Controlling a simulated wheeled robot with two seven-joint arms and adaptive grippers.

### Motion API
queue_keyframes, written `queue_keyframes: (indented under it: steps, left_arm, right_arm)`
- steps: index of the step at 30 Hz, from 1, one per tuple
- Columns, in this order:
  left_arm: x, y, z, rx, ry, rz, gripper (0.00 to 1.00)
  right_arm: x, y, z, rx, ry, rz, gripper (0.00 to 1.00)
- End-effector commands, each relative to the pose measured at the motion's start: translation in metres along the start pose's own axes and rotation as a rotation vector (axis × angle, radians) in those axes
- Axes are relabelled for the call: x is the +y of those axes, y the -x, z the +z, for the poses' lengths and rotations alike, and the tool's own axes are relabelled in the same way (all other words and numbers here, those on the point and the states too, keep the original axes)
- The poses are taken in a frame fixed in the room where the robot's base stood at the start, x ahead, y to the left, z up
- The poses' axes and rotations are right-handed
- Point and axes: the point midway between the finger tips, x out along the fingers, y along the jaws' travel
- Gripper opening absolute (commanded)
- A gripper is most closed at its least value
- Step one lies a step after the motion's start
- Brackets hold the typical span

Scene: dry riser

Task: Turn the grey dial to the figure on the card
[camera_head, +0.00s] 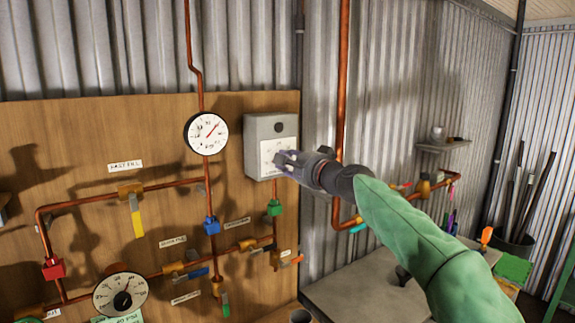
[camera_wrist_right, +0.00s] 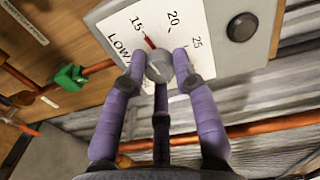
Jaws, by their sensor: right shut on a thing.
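The grey dial (camera_wrist_right: 160,66) sits on a white scale plate (camera_wrist_right: 122,42) marked 15, 20 and 25, with "LOW" to one side. Its red pointer (camera_wrist_right: 149,42) points close to the 15. The plate is on the front of a grey box (camera_head: 257,128) on the wooden board. My right gripper (camera_head: 283,160) is shut on the dial, its purple fingers (camera_wrist_right: 159,72) around it in the wrist view. In the head view the gripper hides the dial. A green card (camera_head: 122,319) is cut off at the bottom edge; I cannot read its figure. My left gripper is out of view.
A round white gauge (camera_head: 207,133) is left of the box, and a second round dial (camera_head: 120,294) is lower left. Copper pipes with coloured valves, such as a green one (camera_head: 275,208), run below the box. A bench (camera_head: 350,285) stands lower right.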

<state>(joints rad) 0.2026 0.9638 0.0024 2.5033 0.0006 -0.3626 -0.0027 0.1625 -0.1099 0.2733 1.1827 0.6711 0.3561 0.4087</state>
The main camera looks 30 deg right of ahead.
Motion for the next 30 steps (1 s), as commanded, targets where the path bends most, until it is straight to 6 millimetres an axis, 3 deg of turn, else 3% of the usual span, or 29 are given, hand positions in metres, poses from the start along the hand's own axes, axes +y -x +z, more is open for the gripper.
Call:
queue_keyframes:
  steps: [14,15,17,30]
  left_arm:
    - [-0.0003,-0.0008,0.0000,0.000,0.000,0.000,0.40]
    - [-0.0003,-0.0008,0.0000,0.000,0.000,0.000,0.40]
    - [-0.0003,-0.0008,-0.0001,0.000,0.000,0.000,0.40]
    - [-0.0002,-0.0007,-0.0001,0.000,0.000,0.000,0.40]
  right_arm:
    - [0.0031,-0.0014,0.0005,-0.001,0.014,0.005,0.00]
    - [0.0030,-0.0013,0.0005,-0.001,0.014,0.005,0.34]
    - [0.0028,-0.0012,0.0004,-0.001,0.014,0.005,0.51]
    - [-0.0004,0.0043,-0.0004,0.001,0.013,0.000,0.52]
